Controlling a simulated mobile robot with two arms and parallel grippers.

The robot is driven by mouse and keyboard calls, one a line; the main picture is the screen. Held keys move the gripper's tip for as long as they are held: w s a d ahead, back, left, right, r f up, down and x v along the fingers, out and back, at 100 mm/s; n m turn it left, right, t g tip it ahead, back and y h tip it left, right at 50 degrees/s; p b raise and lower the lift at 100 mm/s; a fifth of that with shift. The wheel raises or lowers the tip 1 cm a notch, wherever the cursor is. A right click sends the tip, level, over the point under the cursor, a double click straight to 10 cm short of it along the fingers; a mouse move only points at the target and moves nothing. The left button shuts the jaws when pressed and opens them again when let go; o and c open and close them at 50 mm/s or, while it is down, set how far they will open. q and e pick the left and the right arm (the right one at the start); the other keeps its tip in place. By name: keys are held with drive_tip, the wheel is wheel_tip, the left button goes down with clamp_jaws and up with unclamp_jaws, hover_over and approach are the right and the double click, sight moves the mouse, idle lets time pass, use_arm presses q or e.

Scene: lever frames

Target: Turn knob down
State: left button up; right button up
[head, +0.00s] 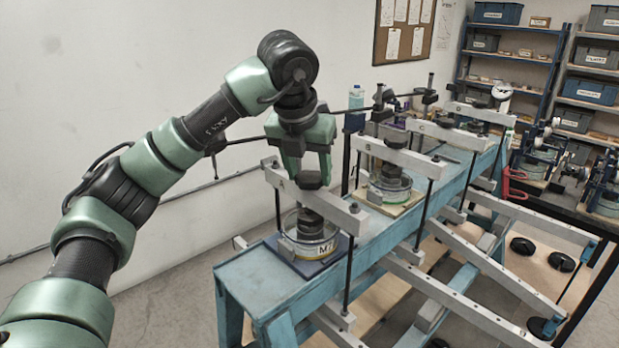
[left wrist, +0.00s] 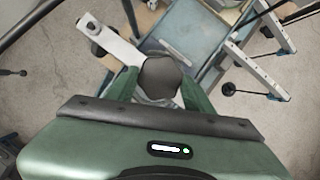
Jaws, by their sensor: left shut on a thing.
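The dark round knob (head: 309,180) sits on top of the nearest pale metal lever bar (head: 335,210), above a clear round pot with a yellow-green band (head: 287,247) on the blue bench. My left gripper (head: 309,177) comes down from above, with its green fingers on either side of the knob, shut on it. In the left wrist view the knob (left wrist: 162,77) shows between the two green fingers (left wrist: 160,92), and the bar (left wrist: 112,40) runs off to the upper left. The fingers' contact with the knob is partly hidden. My right gripper is in neither view.
The blue bench (head: 245,283) carries more lever frames behind, one over a second pot (head: 389,186). Long metal beams (head: 455,290) stick out to the right. A white wall stands left, shelves (head: 590,88) with bins at the back right.

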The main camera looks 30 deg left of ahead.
use_arm(q)
drive_tip(key=m+h, duration=0.1)
drive_tip(key=m, duration=0.1)
drive_tip(key=shift+a+m, duration=0.15)
drive_tip(key=shift+m, duration=0.25)
drive_tip(key=m+h, duration=0.1)
drive_tip(key=m, duration=0.2)
drive_tip(key=shift+w+a+m+h, duration=0.1)
drive_tip(key=shift+m+h, duration=0.2)
drive_tip(key=m+p, duration=0.1)
drive_tip(key=m, duration=0.1)
drive_tip(key=m+g+h+p, duration=0.1)
drive_tip(key=m, duration=0.1)
drive_tip(key=shift+w+a+r+m+h, duration=0.1)
drive_tip(key=shift+a+r+m+h, duration=0.05)
drive_tip(key=shift+m+h, duration=0.15)
drive_tip(key=shift+w+m+g+h+p, duration=0.15)
drive_tip(key=shift+m+g+p, duration=0.35)
drive_tip(key=shift+m, duration=0.4)
drive_tip(key=shift+s+m+g+h+p, duration=0.15)
drive_tip(key=shift+m+g+p, duration=0.15)
drive_tip(key=shift+m+p, duration=0.5)
drive_tip(key=shift+f, duration=0.2)
drive_tip(key=o, duration=1.4)
drive_tip(key=shift+w, duration=0.15)
drive_tip(key=shift+c, duration=0.2)
